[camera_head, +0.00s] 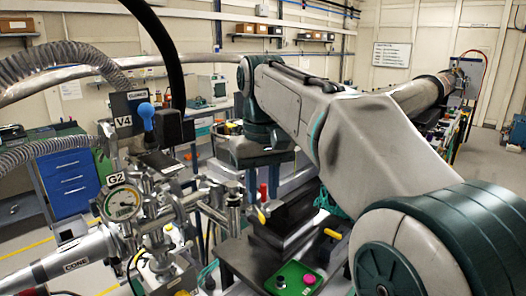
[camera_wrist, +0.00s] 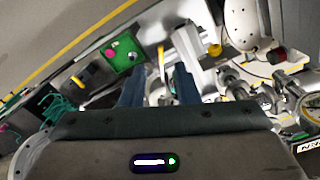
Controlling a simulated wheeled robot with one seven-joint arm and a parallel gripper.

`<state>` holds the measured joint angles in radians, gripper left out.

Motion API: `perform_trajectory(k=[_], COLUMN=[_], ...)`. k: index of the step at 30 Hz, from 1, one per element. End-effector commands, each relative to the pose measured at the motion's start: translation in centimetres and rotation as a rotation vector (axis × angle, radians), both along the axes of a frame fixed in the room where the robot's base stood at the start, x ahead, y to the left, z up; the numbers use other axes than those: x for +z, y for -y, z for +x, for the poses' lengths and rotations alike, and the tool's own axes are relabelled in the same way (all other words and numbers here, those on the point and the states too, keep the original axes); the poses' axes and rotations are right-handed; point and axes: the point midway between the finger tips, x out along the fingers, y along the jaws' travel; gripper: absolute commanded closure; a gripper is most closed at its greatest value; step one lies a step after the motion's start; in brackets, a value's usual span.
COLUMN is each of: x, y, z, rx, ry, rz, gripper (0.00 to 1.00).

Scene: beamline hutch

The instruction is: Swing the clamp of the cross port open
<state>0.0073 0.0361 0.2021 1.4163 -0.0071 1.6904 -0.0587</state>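The metal vacuum cross (camera_head: 172,205), with a round gauge marked G2 (camera_head: 123,203), stands at the lower left in the head view. A clamp-like fitting (camera_head: 234,198) sits at its right end, with a yellow lever (camera_head: 261,215) beside it. Whether the clamp is shut I cannot tell. In the wrist view a thin yellow lever (camera_wrist: 161,58) shows between my fingers, and metal fittings (camera_wrist: 235,82) lie to the right. My gripper (camera_wrist: 158,78) is open, with two blue fingers apart and nothing visibly held. In the head view its fingertips are hard to make out.
Ribbed hoses (camera_head: 50,62) and a V4 valve box (camera_head: 128,108) crowd the left. A blue drawer cabinet (camera_head: 70,180) stands behind.

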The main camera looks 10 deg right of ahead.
Motion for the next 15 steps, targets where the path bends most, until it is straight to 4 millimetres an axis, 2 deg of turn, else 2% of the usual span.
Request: perform_trajectory(k=[1,7,15], x=[1.1,4.9,8.3], y=[0.0,-0.1,0.0], z=[0.0,0.1,0.0], rx=[0.000,0.002,0.002], ry=[0.004,0.004,0.001], rz=[0.001,0.001,-0.001], gripper=[0.72,0.72,0.72])
